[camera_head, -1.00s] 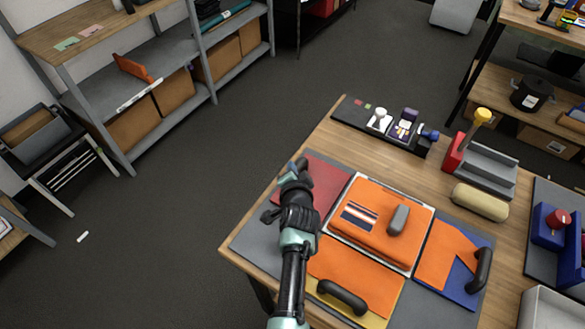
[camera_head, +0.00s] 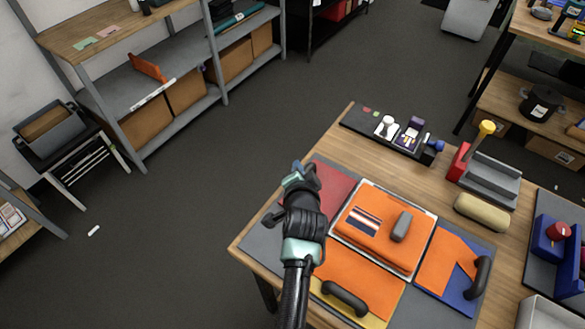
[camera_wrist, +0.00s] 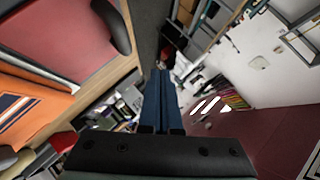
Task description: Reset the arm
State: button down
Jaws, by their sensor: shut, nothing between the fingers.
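My arm (camera_head: 302,225) reaches up from the bottom of the head view, over the left part of the wooden table. Its far end is above the table's left edge, near the red panel (camera_head: 333,188). In the wrist view my gripper (camera_wrist: 160,78) shows two blue fingers pressed together, with nothing between them. The fingers point past the table, towards open room. In the head view the fingertips are too small and turned away to make out.
An orange folded cloth (camera_head: 375,228) lies in a tray on the table (camera_head: 380,155). Orange and blue panels with dark handles lie around it. A red and grey holder (camera_head: 484,175) and a tan roll (camera_head: 482,210) sit at right. Open floor (camera_head: 190,230) lies left, before grey shelves (camera_head: 180,60).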

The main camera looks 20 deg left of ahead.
jog(key=shift+s+a+r, duration=0.2)
jog(key=shift+s+r, duration=1.45)
jog(key=shift+s, duration=0.1)
